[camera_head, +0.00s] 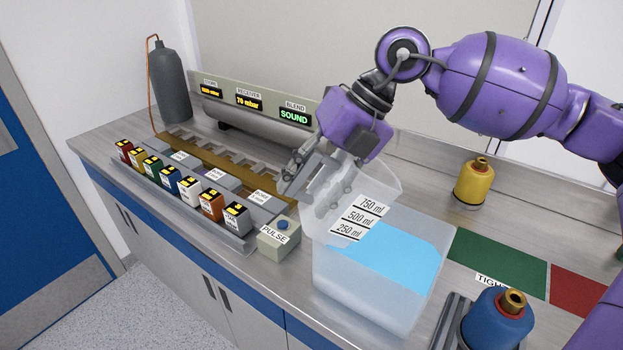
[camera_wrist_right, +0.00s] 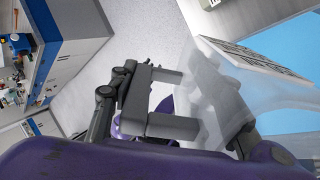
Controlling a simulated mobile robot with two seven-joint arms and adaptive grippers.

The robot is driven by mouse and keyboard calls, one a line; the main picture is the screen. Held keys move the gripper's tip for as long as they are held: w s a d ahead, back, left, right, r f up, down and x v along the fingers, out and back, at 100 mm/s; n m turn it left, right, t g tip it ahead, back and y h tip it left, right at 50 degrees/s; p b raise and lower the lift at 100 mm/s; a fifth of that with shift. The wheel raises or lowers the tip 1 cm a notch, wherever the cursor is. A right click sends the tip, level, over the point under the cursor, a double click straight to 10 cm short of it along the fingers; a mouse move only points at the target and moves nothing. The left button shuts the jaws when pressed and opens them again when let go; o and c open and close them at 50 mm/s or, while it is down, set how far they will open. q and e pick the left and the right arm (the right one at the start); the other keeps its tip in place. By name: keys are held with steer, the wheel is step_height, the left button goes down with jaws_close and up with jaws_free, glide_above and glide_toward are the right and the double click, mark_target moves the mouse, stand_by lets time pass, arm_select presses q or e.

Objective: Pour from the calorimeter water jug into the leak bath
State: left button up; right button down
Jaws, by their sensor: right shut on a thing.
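The calorimeter water jug (camera_head: 358,216) is clear, with 750, 500 and 250 ml labels. It is tilted a little, its lower part over or just inside the near left part of the leak bath. I see no blue water in the jug and no stream. The leak bath (camera_head: 345,300) is a translucent box with light blue water. My right gripper (camera_head: 318,178) is shut on the jug at its left side. In the right wrist view the jug (camera_wrist_right: 215,85) shows as a blurry clear shape beside the fingers. My left gripper is not in view.
A PULSE box (camera_head: 279,238) stands close left of the bath, by a row of coloured blocks (camera_head: 190,190). A blue bottle (camera_head: 497,322) is at the front right, a yellow one (camera_head: 474,183) behind the bath. Green (camera_head: 500,257) and red (camera_head: 588,295) patches lie right of it.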

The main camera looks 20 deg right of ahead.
mark_target(313, 198)
steer(key=shift+d+f+h, duration=0.15)
steer(key=shift+f+h, duration=0.35)
steer(key=shift+h, duration=0.1)
steer(key=f+h, duration=0.3)
steer(key=shift+d, duration=0.2)
steer(key=shift+s+d+f+h, duration=0.1)
steer(key=shift+d+f+h, duration=0.4)
steer(key=shift+f+h, duration=0.35)
steer(key=shift+d+f+g+h, duration=0.25)
steer(key=shift+f+g+h, duration=0.05)
steer(key=shift+f+h, duration=0.25)
steer(key=shift+s, duration=0.1)
